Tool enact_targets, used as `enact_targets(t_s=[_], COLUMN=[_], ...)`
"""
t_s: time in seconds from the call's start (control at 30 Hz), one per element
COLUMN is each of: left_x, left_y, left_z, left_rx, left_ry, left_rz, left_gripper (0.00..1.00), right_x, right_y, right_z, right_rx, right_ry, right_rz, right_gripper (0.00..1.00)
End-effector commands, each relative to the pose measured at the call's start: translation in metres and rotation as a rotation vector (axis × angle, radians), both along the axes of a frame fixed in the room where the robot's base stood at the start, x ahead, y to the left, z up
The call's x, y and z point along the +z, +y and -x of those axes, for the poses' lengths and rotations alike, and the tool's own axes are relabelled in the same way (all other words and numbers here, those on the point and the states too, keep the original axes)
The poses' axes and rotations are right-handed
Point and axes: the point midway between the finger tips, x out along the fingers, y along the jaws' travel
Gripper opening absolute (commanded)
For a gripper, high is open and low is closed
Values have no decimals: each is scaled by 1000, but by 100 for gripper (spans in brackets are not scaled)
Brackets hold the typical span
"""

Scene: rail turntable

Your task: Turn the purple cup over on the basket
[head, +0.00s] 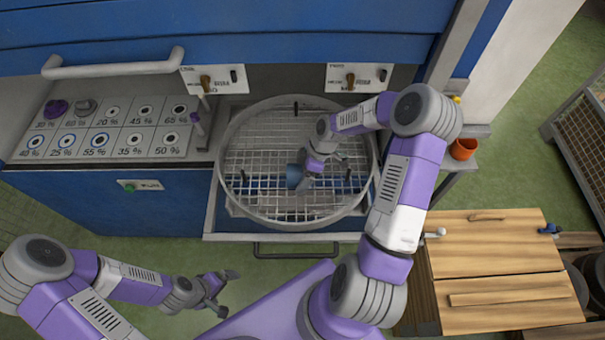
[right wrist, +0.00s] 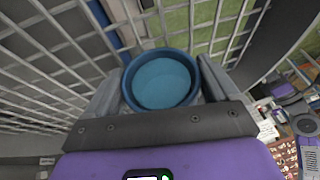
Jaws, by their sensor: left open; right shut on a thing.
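A blue cup (head: 294,177) is held over the round wire basket (head: 228,145), tipped on its side in the head view. I see no cup that is clearly purple. My right gripper (head: 304,172) is shut on the blue cup; in the right wrist view its round end (right wrist: 162,82) shows between the two fingers. I cannot tell whether the cup touches the mesh. The basket is a wide grey ring with a wire grid and a few dark upright pegs. My left gripper (head: 222,290) is open and empty, low in the head view, away from the basket.
An orange pot (head: 463,149) and a wooden-topped cabinet (head: 490,255) stand at right. A blue hood (head: 220,35) overhangs the back.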

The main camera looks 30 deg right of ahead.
Motion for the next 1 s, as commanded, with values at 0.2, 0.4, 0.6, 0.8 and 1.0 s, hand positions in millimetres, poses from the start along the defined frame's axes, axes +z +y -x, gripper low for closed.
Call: enact_targets(t_s=[0.2, 0.4, 0.6, 0.8, 1.0], left_x=[-3, -3, -2, 2, 5], left_y=[0, 0, 0, 0, 0], left_z=[0, 0, 0, 0, 0], left_rx=[0, 0, 0, 0, 0], left_ry=[0, 0, 0, 0, 0], left_rz=[0, 0, 0, 0, 0], left_gripper=[100, 100, 100, 100, 100], right_x=[-4, -3, 1, 29, 56], right_y=[0, 0, -2, -16, -27], right_z=[0, 0, 0, 1, 4], right_rx=[0, 0, -1, -3, -2], right_ry=[-1, 0, 0, -4, -3], right_rz=[1, 0, 0, 4, 2], right_gripper=[47, 100, 100, 100, 100])
